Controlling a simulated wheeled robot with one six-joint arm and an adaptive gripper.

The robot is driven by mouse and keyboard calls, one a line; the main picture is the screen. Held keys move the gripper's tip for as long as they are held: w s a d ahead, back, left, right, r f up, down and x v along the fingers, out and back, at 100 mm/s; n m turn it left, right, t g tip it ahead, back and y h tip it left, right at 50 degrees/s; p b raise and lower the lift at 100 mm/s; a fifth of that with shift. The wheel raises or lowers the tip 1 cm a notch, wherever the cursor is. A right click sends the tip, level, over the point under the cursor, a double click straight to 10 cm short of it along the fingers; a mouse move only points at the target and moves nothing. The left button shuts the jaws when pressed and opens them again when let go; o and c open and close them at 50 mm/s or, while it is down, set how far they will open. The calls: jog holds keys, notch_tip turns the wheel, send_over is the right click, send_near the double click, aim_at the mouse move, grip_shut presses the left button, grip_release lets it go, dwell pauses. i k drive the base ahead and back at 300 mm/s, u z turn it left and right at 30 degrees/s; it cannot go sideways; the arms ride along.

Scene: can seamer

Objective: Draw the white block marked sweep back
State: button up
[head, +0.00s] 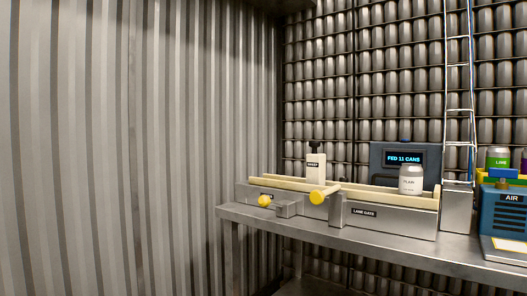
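The white block marked sweep (316,170) stands upright at the left part of the lane on the metal bench, with a dark knob on its top. Its lower part is hidden behind the lane's front rail. The lane (390,219) is a long metal trough with cream rails, labelled "LANE GATE" on its front. A white can marked "PLAIN" (411,181) is at the lane's right end, apart from the block. My gripper is not in this view.
Two yellow knobs (264,201) (318,197) stick out at the lane's front. Behind stands a blue box with a display reading "FED 11 CANS" (404,158). The bench's front strip (360,244) is clear.

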aim_at(315, 162)
jog(key=u, duration=0.45)
jog(key=i, duration=1.15)
jog(key=z, duration=2.35)
jog(key=k, duration=0.65)
jog(key=u, duration=0.3)
